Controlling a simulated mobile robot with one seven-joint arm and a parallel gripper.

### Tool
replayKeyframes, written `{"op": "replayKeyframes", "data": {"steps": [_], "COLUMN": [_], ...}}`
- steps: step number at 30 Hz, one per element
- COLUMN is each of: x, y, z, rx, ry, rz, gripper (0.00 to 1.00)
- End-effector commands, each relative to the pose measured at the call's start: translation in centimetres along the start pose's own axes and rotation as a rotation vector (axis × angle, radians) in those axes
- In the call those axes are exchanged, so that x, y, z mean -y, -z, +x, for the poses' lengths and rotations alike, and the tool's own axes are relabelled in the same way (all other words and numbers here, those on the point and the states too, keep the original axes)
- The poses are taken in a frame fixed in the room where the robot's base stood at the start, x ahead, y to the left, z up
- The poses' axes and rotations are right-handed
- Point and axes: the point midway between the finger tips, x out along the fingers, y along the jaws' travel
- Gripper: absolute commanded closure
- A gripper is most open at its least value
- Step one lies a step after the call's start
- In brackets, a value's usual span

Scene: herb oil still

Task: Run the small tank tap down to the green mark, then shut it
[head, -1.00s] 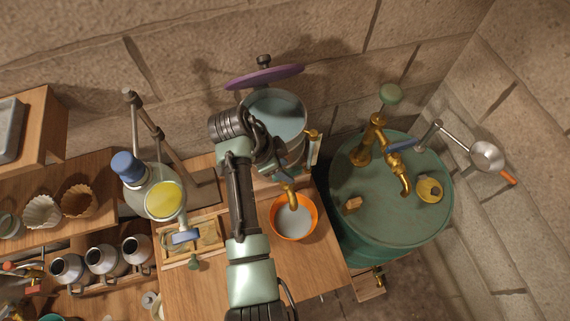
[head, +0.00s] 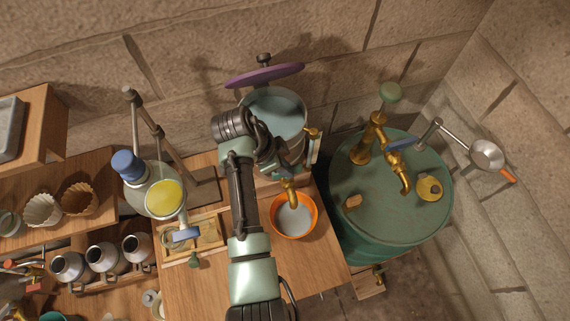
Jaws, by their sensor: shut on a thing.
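The small tank (head: 277,101) is a round metal vessel with its top open and water inside, at the centre of the head view. Its brass tap spout (head: 290,190) points down over an orange bowl (head: 315,222), which holds greyish liquid. My gripper (head: 272,168) is at the tap, low on the tank's front, and is shut on the tap handle; my arm hides most of the handle and fingers. A gauge strip (head: 315,147) stands upright on the tank's right side. I cannot make out the green mark or a falling stream.
A large green drum (head: 370,205) with a brass tap (head: 400,172) stands to the right. A purple lid (head: 264,76) is raised behind the tank. A flask of yellow oil (head: 163,198) stands to the left. The wooden bench (head: 305,258) is clear in front of the bowl.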

Motion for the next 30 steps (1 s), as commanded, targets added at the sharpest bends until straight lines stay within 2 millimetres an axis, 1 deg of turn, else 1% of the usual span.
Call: {"op": "replayKeyframes", "data": {"steps": [8, 21, 30], "x": [-0.12, -0.28, -0.29], "y": [0.08, 0.16, 0.16], "z": [-0.15, -0.21, -0.14], "rx": [0.0, -0.001, -0.001], "ry": [0.035, 0.159, 0.222], "rz": [-0.085, -0.382, -0.53], "gripper": [1.0, 1.0, 1.0]}}
